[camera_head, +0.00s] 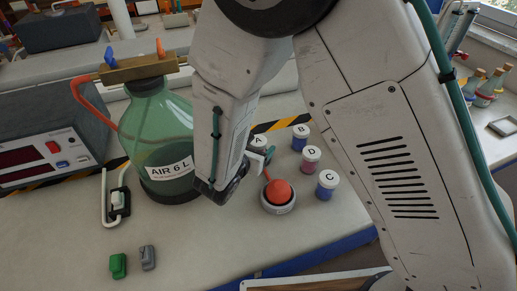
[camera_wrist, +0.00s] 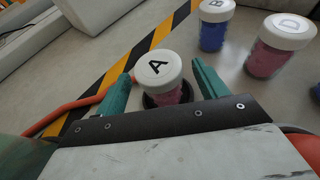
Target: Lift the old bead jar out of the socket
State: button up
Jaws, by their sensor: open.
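The bead jar marked A (camera_wrist: 160,72), with a white lid and pink-red contents, stands in a dark round socket (camera_wrist: 150,101) in the wrist view. My gripper (camera_wrist: 158,82) is open, with one teal finger on each side of the jar. I cannot tell whether either finger touches it. In the head view, the lid of jar A (camera_head: 259,141) shows partly behind my gripper (camera_head: 262,158), and the socket is hidden there.
Jars B (camera_head: 300,140), D (camera_head: 311,162) and C (camera_head: 326,188) stand to the right. A red dome on a grey round base (camera_head: 279,206) is close in front. A green bottle (camera_head: 155,130) with an orange hose (camera_head: 88,100) is at left. The bench front is mostly clear.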

jog(key=shift+x, duration=0.8)
jog(key=c, duration=1.1)
jog(key=shift+r, duration=0.1)
